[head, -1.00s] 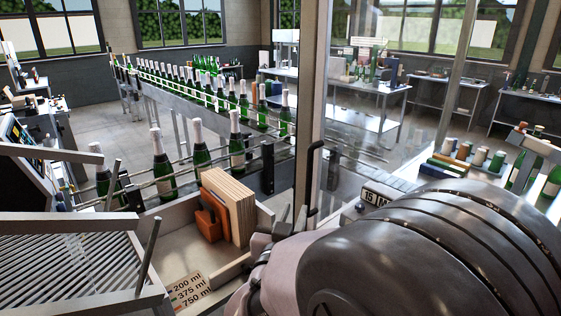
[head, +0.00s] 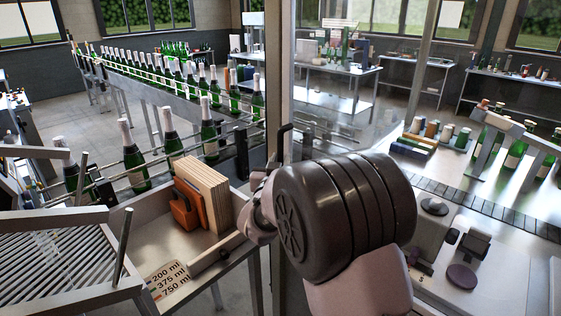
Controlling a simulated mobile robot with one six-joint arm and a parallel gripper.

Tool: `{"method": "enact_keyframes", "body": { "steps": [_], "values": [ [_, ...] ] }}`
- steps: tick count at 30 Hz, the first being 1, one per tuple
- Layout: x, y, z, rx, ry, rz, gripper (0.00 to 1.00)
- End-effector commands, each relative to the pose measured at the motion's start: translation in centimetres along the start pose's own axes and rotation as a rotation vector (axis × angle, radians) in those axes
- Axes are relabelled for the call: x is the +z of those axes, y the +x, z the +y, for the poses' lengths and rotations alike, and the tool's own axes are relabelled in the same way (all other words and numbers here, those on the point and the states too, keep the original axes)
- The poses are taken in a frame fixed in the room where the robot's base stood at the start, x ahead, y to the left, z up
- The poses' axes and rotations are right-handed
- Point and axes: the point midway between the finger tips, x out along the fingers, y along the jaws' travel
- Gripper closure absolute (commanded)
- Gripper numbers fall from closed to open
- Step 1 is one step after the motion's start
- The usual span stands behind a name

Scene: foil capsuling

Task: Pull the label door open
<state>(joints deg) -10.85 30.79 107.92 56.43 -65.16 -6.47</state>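A clear panel (head: 400,105) beside a beige upright post (head: 278,60) looks like the label door. A bent black handle (head: 283,140) shows at the post's lower part, just above my arm. I cannot tell whether the door is shut or ajar. My arm's large dark joint fills the middle of the view, below and right of the handle. My pale wrist shows left of this joint, close below the handle. My gripper's fingers are hidden or cannot be made out, so their opening and any contact with the handle do not show.
An open bin (head: 150,235) with wooden boards (head: 208,195) and an orange block (head: 185,208) stands left of my wrist. A slatted rack (head: 55,255) is at the lower left. A bottle conveyor (head: 165,92) runs behind. A machine deck (head: 500,270) with small fixtures lies right.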

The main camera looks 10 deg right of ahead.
Motion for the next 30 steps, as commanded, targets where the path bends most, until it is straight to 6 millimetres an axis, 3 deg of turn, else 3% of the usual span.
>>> {"method": "enact_keyframes", "body": {
  "steps": [2,6,30],
  "values": [
    [0.00,-0.02,-0.01,0.000,0.000,0.000,0.75],
    [-0.01,-0.04,-0.02,0.000,0.000,0.000,1.00],
    [0.00,-0.06,-0.03,0.000,0.000,0.000,1.00]
  ]
}}
